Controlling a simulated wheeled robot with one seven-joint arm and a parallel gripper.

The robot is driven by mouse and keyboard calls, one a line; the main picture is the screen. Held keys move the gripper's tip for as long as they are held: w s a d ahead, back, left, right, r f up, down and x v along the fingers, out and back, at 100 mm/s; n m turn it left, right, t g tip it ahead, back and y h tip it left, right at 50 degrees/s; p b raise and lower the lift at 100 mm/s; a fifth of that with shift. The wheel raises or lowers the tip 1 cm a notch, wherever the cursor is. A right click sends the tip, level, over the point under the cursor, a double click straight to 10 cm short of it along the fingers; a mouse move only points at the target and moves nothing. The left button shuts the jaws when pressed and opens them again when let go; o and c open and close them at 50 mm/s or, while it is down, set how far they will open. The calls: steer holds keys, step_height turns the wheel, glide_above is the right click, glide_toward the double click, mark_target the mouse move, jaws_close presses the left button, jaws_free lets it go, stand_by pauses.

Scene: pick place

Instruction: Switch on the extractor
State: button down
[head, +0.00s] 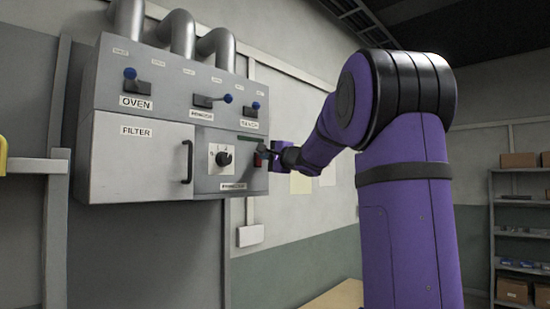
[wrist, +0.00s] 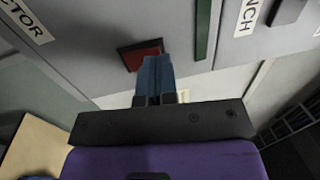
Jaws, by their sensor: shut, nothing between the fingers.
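A red switch (head: 257,160) in a dark frame sits at the right of this section. It also shows in the wrist view (wrist: 140,54), partly covered by my fingers; a label ending in "CTOR" (wrist: 24,20) is at upper left. My gripper (head: 267,157) is shut and empty, its blue fingertips (wrist: 155,60) right at the red switch. I cannot tell whether they touch it.
Above are blue-knobbed levers, one labelled OVEN (head: 136,102). A FILTER door (head: 135,160) with a black handle (head: 187,161) is left of the dial. A dark green strip (wrist: 203,28) lies beside the switch. Shelves (head: 518,230) with boxes stand far right.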

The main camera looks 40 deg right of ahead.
steer(key=shift+w, duration=0.45)
steer(key=shift+r, duration=0.1)
steer(key=shift+w+g, duration=0.2)
steer(key=shift+g, duration=0.1)
